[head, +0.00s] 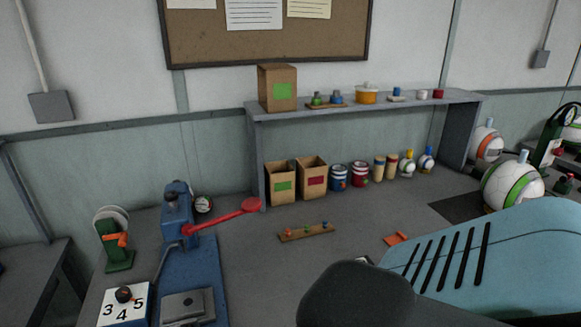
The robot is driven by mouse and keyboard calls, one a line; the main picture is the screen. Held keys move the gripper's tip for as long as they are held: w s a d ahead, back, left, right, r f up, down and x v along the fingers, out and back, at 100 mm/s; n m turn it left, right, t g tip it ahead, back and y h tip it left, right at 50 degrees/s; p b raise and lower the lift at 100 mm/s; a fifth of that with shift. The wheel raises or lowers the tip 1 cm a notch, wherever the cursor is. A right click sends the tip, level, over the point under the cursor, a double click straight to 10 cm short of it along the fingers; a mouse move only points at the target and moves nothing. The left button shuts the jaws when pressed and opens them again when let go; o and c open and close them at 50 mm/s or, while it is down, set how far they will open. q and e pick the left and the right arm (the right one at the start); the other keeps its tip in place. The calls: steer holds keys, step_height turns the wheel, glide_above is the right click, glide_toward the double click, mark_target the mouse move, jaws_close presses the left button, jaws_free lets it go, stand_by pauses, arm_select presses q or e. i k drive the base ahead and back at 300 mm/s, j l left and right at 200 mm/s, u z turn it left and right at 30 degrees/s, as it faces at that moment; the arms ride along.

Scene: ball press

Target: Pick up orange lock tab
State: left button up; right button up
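A small flat orange piece (397,239), which looks like the orange lock tab, lies on the grey bench top right of centre. It is just beyond the edge of a teal shell with black slots and a dark rounded part, which fill the lower right and look like my own arm. Another orange part, a lever (117,240), sits on a small green stand at the left. Neither gripper's fingers show. Part of the bench near the lower right is hidden behind the teal shell.
A blue press (178,215) with a long red handle (225,217) stands at the left, beside a numbered dial box (124,306). A wooden strip with small pegs (306,232) lies mid-bench. Boxes, cans and balls stand under the shelf (360,105). Bench between strip and orange piece is clear.

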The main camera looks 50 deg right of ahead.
mark_target(391, 241)
steer(key=z, duration=2.5)
steer(key=i+l, duration=0.25)
steer(key=i+l+u, duration=0.1)
steer(key=i+l, duration=0.15)
steer(key=l, duration=0.25)
steer(key=i+l, duration=0.25)
steer(key=i+l+u, duration=0.15)
steer(key=l, duration=0.35)
steer(key=i, duration=0.1)
